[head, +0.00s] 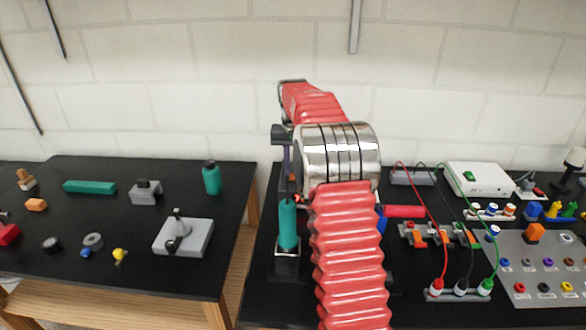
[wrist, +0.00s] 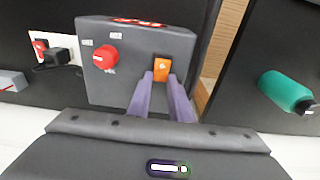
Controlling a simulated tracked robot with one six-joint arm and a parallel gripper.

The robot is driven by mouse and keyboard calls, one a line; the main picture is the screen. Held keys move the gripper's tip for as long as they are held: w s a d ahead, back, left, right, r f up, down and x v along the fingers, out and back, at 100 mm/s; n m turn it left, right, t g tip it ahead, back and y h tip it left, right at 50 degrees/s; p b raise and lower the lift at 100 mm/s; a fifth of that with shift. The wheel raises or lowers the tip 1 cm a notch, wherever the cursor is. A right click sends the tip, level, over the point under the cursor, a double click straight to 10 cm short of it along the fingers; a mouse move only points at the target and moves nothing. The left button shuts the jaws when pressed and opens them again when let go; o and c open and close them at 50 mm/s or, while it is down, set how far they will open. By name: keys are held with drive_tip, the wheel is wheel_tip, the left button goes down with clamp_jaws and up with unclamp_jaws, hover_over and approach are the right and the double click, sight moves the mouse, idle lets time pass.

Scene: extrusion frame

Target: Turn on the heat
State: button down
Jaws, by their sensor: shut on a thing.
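In the wrist view a grey control box (wrist: 130,88) stands on the black table. A round red knob (wrist: 106,57) with a white mark and small labels is on its face. An orange switch (wrist: 161,67) sits to the right of the knob. My gripper (wrist: 160,78) has its two purple fingers at the lower part of the orange switch, one on either side, shut on it. In the head view my red-sleeved arm hides the box and most of the gripper.
A green bottle (wrist: 284,92) stands on the left table (head: 110,245), across a gap between the tables. A black plug in a socket plate (wrist: 52,52) is beside the box. The right table holds a white power unit (head: 478,179), cables and a grey panel (head: 530,262).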

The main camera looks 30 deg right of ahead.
sight(292, 176)
drive_tip(key=shift+w, duration=0.1)
drive_tip(key=c, duration=1.6)
unclamp_jaws()
drive_tip(key=r, duration=0.9)
drive_tip(key=s+a+r, duration=0.1)
drive_tip(key=r, duration=0.3)
drive_tip(key=shift+r, duration=0.3)
